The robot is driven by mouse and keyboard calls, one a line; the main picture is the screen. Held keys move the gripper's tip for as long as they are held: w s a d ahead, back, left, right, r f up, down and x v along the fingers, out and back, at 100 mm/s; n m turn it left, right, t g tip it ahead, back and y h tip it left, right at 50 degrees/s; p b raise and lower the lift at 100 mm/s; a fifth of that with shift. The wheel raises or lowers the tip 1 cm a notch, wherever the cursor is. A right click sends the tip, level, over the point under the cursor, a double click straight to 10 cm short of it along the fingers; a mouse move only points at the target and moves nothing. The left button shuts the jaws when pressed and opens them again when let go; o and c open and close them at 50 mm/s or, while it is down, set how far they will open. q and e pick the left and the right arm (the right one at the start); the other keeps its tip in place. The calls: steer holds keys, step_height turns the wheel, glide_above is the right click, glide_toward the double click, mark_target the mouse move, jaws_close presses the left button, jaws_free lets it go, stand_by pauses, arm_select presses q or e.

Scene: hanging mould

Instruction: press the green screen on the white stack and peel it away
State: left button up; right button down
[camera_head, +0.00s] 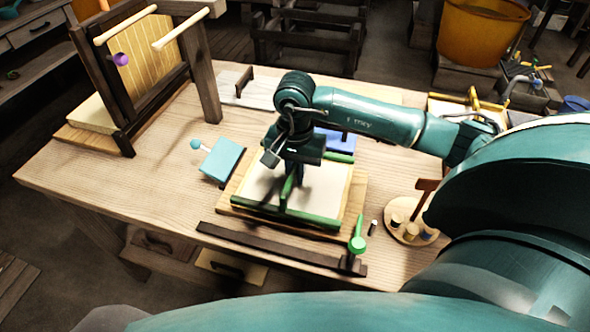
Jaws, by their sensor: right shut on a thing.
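The green screen (318,218) lies flat over the white stack (262,185) on a wooden board (234,207) in the middle of the table. Its green edge bars show at the front and back, and a green bar runs up its middle. My right gripper (293,182) points down over the middle of the screen and is shut on its green middle bar. The fingertips are partly hidden by the gripper body and dark shadow. I cannot tell whether the screen touches the stack everywhere. My left gripper is not in view.
A teal block (222,161) stands left of the stack. A round tray (410,234) with small pots is at right. An upright wooden frame (165,65) stands back left.

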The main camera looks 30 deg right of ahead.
steer(key=shift+w+r+p, duration=0.1)
steer(key=shift+r+p, duration=0.4)
steer(key=shift+r, duration=0.6)
steer(key=shift+r+p, duration=1.8)
steer(key=shift+r, duration=1.65)
